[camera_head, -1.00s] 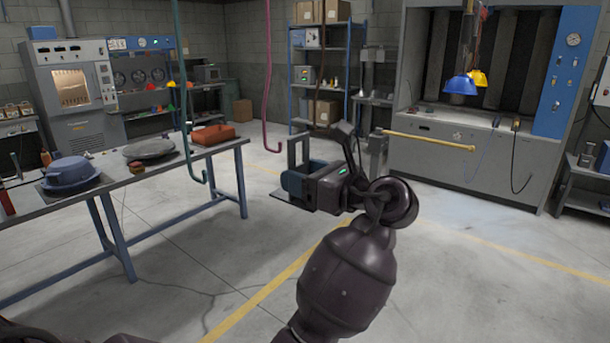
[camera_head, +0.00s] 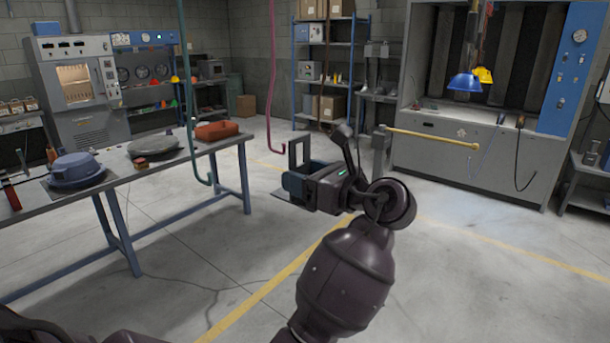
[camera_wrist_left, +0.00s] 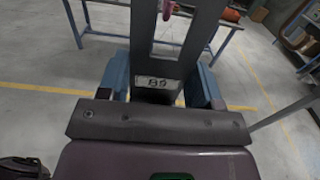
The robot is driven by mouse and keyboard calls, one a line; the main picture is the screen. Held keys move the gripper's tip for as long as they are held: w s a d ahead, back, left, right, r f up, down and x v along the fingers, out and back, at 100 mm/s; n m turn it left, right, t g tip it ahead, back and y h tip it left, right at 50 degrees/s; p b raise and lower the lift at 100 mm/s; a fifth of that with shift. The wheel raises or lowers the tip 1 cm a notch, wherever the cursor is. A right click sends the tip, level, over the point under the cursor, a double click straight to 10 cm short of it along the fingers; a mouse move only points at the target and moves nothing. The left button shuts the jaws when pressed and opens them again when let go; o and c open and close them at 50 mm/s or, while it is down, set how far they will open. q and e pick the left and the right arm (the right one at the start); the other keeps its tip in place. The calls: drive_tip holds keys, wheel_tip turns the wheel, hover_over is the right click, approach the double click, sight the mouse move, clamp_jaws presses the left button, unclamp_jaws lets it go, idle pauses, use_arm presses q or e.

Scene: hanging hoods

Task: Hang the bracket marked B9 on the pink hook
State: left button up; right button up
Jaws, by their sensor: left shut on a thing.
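My left gripper (camera_head: 299,183) is shut on a grey bracket (camera_head: 292,157), which stands up as an open frame from the blue fingers. In the left wrist view, the bracket (camera_wrist_left: 142,42) sits between both fingers, and its label (camera_wrist_left: 157,83) reads B9. The pink hook (camera_head: 269,95) hangs from above on a long rod, and its curved tip is just left of the bracket in the head view. In the left wrist view, a pink piece of the hook (camera_wrist_left: 167,10) shows through the bracket's opening. The two look apart, but the depth gap is unclear. My right gripper is not in view.
A yellow rod (camera_head: 435,138) shows right of my gripper. Blue and yellow lamp hoods (camera_head: 464,82) hang at the back right.

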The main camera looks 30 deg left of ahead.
use_arm(q)
drive_tip(key=shift+a, duration=0.1)
drive_tip(key=shift+a+r+p, duration=0.1)
drive_tip(key=shift+a+p, duration=0.3)
drive_tip(key=shift+w+a+p, duration=0.1)
drive_tip(key=shift+a+p, duration=0.35)
drive_tip(key=shift+a, duration=0.2)
drive_tip(key=shift+a, duration=0.25)
drive_tip(key=shift+a, duration=0.65)
drive_tip(key=shift+w+a+p, duration=0.1)
drive_tip(key=shift+a+p, duration=0.2)
drive_tip(key=shift+a, duration=0.2)
